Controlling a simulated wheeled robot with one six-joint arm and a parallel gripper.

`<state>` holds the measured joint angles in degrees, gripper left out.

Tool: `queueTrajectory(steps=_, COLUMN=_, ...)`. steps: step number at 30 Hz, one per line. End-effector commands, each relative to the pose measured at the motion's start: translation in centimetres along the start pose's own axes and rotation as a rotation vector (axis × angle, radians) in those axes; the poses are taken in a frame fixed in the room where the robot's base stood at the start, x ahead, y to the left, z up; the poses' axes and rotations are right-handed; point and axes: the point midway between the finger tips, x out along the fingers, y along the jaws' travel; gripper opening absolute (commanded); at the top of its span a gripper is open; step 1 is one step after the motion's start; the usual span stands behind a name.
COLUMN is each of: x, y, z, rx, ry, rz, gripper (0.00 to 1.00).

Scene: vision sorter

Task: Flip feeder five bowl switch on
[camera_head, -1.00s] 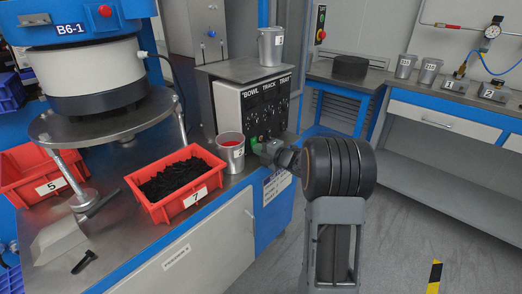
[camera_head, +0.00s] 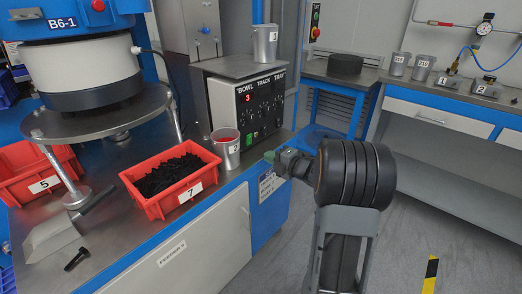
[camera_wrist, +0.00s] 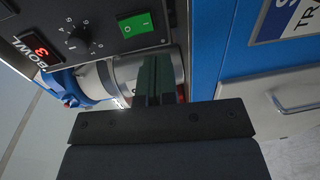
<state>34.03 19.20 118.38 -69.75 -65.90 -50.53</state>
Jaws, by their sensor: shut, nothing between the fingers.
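The control box (camera_head: 225,103) stands on the steel bench with BOWL, TRACK and TRAY columns on its dark front. Under BOWL, a red display (camera_head: 247,98) shows a lit 3; it also shows in the wrist view (camera_wrist: 41,50). The green bowl switch (camera_head: 249,139) sits low on this column, and the wrist view shows it lit bright green with its marks (camera_wrist: 134,25). Its rocker tilt is hard to tell. My gripper (camera_head: 269,156) is shut and empty, in front of and below the switch, apart from it. Its dark green fingers (camera_wrist: 156,60) show in the wrist view.
A metal cup (camera_head: 227,150) with red inside stands left of my gripper. Red bins 7 (camera_head: 187,198) and 5 (camera_head: 40,188) sit on the bench. Another cup (camera_head: 265,44) is on top of the box. The aisle floor to the right is mostly clear.

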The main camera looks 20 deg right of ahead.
Motion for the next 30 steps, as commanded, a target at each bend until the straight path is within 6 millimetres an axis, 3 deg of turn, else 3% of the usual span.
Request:
queueTrajectory(steps=6, x=-3.8, y=-0.6, z=0.3, rx=0.002, ry=-0.009, rz=-0.001, gripper=0.0)
queueTrajectory(steps=12, x=-5.4, y=-1.1, z=0.2, rx=0.0, ry=-0.006, rz=-0.001, gripper=0.0)
queueTrajectory(steps=30, x=-5.7, y=-1.2, z=0.1, rx=-0.001, ry=-0.002, rz=0.0, gripper=0.0)
